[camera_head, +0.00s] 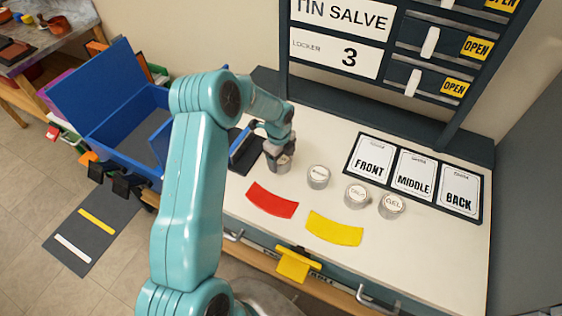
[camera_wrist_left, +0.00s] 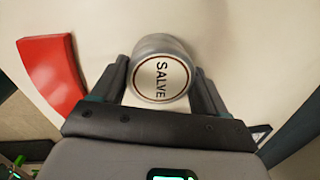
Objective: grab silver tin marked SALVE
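My right gripper is not in view.
Several other silver tins stand to the right, including a plain-looking one (camera_head: 318,177) and two more (camera_head: 356,195) (camera_head: 392,206). A red patch (camera_head: 272,200) and yellow patch (camera_head: 334,228) lie in front. FRONT, MIDDLE, BACK cards (camera_head: 413,175) lie at right. A blue bin (camera_head: 110,100) is at left.

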